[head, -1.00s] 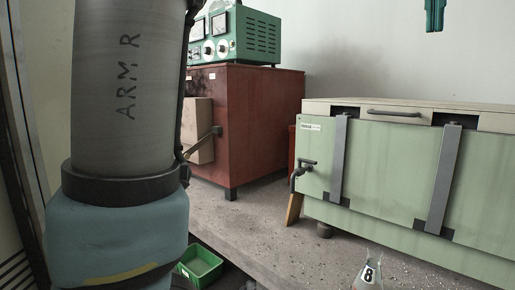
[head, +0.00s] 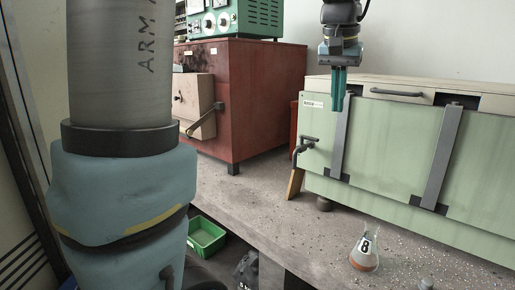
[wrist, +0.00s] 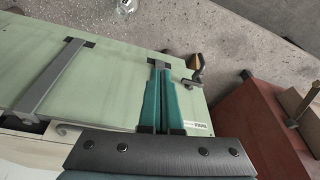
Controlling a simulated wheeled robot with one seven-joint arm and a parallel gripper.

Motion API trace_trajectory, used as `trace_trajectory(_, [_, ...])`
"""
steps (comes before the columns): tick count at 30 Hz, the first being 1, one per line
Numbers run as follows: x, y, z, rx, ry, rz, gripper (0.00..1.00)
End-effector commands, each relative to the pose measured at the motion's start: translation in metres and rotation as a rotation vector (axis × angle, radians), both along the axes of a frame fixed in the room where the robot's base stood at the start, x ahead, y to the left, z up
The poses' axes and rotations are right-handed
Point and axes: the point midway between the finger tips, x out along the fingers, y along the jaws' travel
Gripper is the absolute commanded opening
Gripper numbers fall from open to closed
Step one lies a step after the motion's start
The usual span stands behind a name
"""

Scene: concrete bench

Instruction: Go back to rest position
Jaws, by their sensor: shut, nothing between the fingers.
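My gripper (head: 338,92) hangs pointing down in the head view, in front of the left part of the pale green chest. Its two teal fingers are together with nothing between them. In the wrist view the teal fingers (wrist: 160,97) lie side by side over the chest's green front. The gripper is clear of the bench top, and I cannot tell how close it is to the chest.
The green chest (head: 395,150) with grey straps stands right on the concrete bench (head: 270,210). A red cabinet (head: 260,100) bears a green meter box (head: 235,18). A flask marked 8 (head: 364,255) stands near the bench edge. A green bin (head: 206,236) sits below.

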Motion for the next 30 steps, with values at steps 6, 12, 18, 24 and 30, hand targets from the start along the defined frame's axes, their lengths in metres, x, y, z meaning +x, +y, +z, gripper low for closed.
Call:
trace_trajectory(6, [0.008, 0.120, -0.111, 0.025, 0.079, 0.187, 0.00])
trace_trajectory(12, [-0.034, 0.207, -0.184, 0.027, 0.130, 0.333, 0.00])
trace_trajectory(18, [-0.068, 0.242, -0.214, 0.024, 0.153, 0.407, 0.00])
trace_trajectory(24, [-0.072, 0.245, -0.218, 0.024, 0.154, 0.412, 0.00])
trace_trajectory(30, [-0.072, 0.245, -0.218, 0.024, 0.154, 0.412, 0.00])
